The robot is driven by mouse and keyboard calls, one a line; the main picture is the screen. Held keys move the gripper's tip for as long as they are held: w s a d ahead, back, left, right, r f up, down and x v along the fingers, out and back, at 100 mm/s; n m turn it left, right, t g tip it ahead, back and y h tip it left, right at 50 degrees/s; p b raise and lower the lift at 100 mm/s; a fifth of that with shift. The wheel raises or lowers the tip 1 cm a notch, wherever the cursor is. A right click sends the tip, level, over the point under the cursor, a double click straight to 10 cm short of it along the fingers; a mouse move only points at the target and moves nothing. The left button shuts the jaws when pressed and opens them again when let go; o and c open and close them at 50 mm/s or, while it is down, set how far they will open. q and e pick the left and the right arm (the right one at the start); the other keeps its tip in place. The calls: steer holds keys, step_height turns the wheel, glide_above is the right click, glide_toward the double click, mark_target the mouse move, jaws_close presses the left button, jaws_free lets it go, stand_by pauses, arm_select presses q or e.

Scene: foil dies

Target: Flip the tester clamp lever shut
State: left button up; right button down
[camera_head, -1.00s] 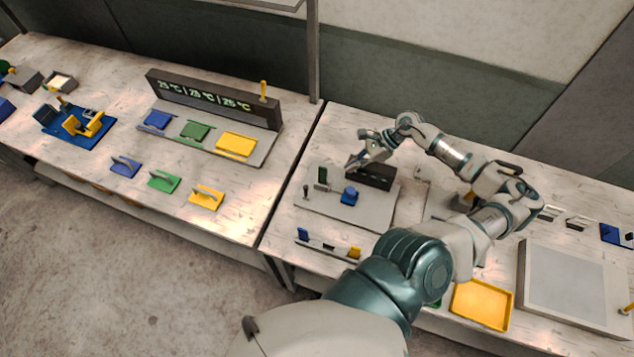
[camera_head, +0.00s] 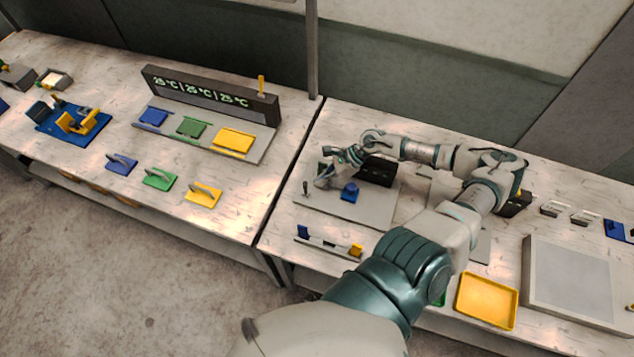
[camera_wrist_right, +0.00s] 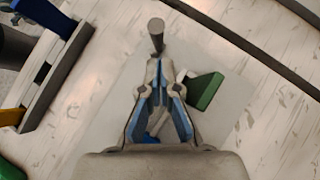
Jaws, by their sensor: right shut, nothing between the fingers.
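The tester is a grey base plate (camera_head: 365,212) with a black box (camera_head: 378,170) at its back, a blue block (camera_head: 349,191) and a green block (camera_wrist_right: 205,91). The clamp lever (camera_head: 305,187), a short grey stick with a round knob, stands roughly upright at the plate's left end. My right gripper (camera_head: 321,183) is shut and empty, just right of the lever. In the right wrist view the lever's knob (camera_wrist_right: 156,27) shows just beyond the closed fingertips (camera_wrist_right: 158,66); I cannot tell whether they touch. My left gripper is out of view.
A narrow rack (camera_head: 326,244) with blue and yellow pieces lies in front of the tester. A yellow tray (camera_head: 487,301) and a large grey panel (camera_head: 575,280) lie to the right. The left table holds a temperature display (camera_head: 210,95) and several coloured dies.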

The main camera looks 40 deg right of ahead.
mark_target(306, 189)
steer(key=shift+w+a+r, duration=0.1)
steer(key=shift+w+a, duration=0.15)
steer(key=shift+a, duration=0.25)
steer(key=shift+w+a, duration=0.2)
steer(key=shift+a, duration=0.3)
steer(key=shift+d, duration=0.25)
steer(key=shift+s+a+r+p, duration=0.2)
steer(key=shift+a+p, duration=0.25)
steer(key=shift+p, duration=0.05)
steer(key=shift+s+a+r+p, duration=0.15)
steer(key=shift+s+a+p, duration=0.05)
steer(key=shift+a+p, duration=0.25)
steer(key=shift+f, duration=0.2)
steer(key=shift+a+b, duration=0.1)
steer(key=shift+b, duration=0.2)
